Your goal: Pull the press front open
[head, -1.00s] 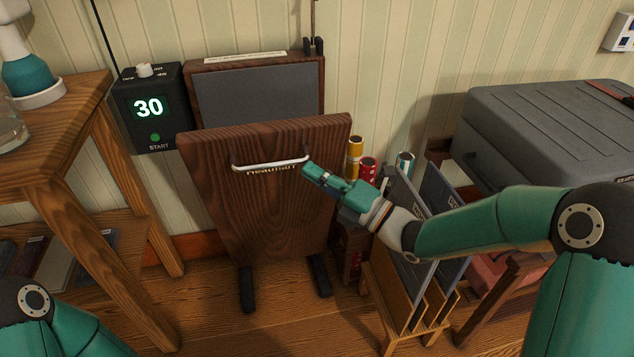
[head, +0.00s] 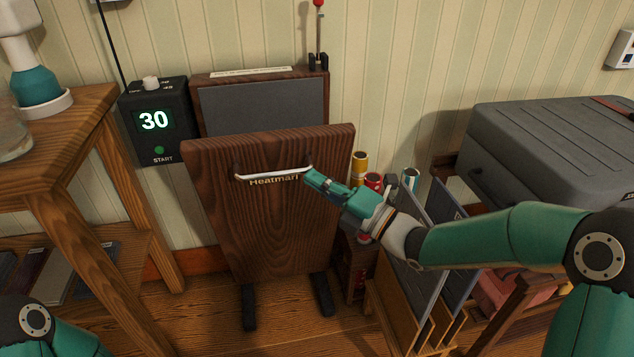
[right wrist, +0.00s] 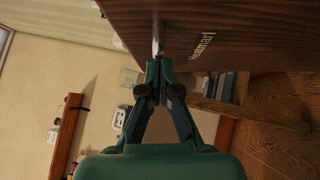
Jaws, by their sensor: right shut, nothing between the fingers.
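The press front (head: 260,220) is a dark wood-grain panel. Its top leans out from the grey pad (head: 265,108) of the press behind it, leaving a gap. A pale bar handle (head: 262,174) runs across its upper part above gold lettering. My right gripper (head: 308,174) is at the handle's right end, with its fingers shut and empty. In the right wrist view the fingertips (right wrist: 158,68) meet right by the end of the handle (right wrist: 156,38); I cannot tell whether they touch it. My left gripper is out of view.
A timer box (head: 155,122) showing 30 is left of the press. A wooden side table (head: 70,185) stands at the left. Several cans (head: 359,167), a rack of upright boards (head: 418,255) and a grey case (head: 555,140) are at the right, close to my right arm.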

